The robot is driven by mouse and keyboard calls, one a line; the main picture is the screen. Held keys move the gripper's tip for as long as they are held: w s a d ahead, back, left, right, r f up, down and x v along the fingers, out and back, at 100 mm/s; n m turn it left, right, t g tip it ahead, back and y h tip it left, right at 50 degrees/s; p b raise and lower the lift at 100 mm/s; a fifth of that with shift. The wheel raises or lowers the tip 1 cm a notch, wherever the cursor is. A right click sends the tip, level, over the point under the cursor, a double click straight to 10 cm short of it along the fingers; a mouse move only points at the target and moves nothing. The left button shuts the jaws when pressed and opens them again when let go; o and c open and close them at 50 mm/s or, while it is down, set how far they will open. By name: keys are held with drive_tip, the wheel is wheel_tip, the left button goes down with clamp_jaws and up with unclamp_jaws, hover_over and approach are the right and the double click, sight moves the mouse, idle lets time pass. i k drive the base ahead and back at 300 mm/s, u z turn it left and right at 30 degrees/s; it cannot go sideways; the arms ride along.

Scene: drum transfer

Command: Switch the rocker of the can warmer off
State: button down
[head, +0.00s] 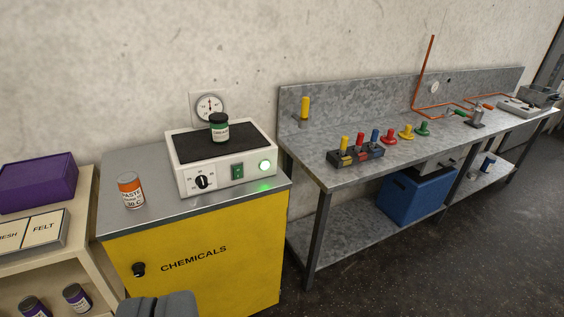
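The can warmer (190,181) is a white box with a black top plate, standing on the grey top of a yellow cabinet. Its green rocker (237,172) sits on the front panel, between a black dial (202,182) and a lit green lamp (264,167). The rocker's tilt is too small to tell. A dark can with a green and white label (219,127) stands upright on the plate. A dark grey part of my gripper (158,304) shows at the bottom edge, in front of the cabinet and well below the warmer. Its fingertips cannot be made out.
An orange and white paste can (131,191) stands left of the warmer on the yellow cabinet (205,255). A wall gauge (209,106) hangs behind. A shelf with a purple box (38,183) is at left. A metal bench (315,165) stands at right. Open floor lies in front.

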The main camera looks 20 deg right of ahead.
sight(237, 170)
drive_tip(key=z, duration=0.2)
drive_tip(key=i, duration=1.3)
drive_tip(key=u, duration=0.6)
